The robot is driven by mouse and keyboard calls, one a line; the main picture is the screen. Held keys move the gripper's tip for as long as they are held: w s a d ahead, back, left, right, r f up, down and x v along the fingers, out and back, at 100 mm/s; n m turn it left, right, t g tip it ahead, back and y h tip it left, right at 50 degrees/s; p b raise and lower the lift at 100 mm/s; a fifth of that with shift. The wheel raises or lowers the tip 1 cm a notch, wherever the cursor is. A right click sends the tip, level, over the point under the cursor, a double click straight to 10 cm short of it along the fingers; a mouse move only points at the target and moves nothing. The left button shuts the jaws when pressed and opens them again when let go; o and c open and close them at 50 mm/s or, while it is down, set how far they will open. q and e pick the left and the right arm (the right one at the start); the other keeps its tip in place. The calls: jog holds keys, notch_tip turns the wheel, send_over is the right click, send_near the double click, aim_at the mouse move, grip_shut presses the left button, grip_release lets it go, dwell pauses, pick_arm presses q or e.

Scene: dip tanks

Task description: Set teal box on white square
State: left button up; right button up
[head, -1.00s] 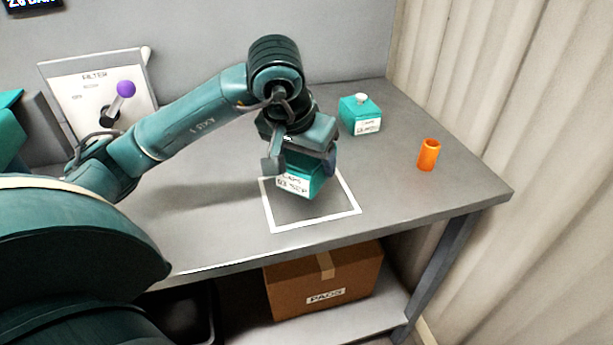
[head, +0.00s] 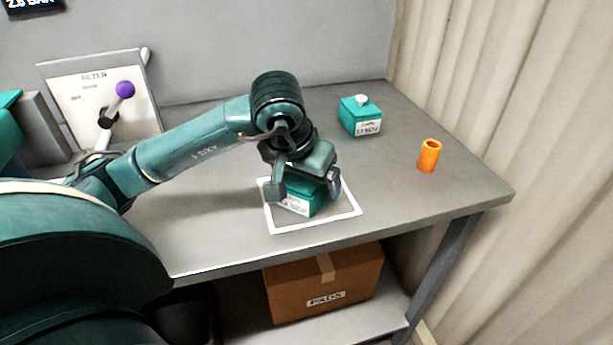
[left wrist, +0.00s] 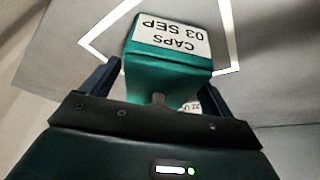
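The teal box (head: 302,198) has a white label and is inside the outline of the white square (head: 350,212) on the grey bench. It is low, at or just above the bench top; I cannot tell if it touches. My left gripper (head: 306,189) points down with a finger on each side of the box, shut on it. In the left wrist view the box (left wrist: 170,68) shows its label "CAPS 03 SEP" upside down, between the fingers, with part of the white square (left wrist: 100,38) beyond. My right gripper is not in view.
Another teal box (head: 360,117) with a pale knob stands at the back. An orange cylinder (head: 429,156) stands to its right. A panel with a purple-knobbed lever (head: 125,90) is at back left. A cardboard box (head: 325,285) sits on the shelf below.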

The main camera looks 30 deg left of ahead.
pick_arm(q)
jog(key=shift+r, duration=0.1)
jog(key=shift+r+p, duration=0.25)
jog(key=shift+p, duration=0.05)
jog(key=p+v, duration=0.1)
jog(key=v, duration=1)
jog(key=shift+s+r, duration=0.15)
jog(key=shift+r, duration=0.15)
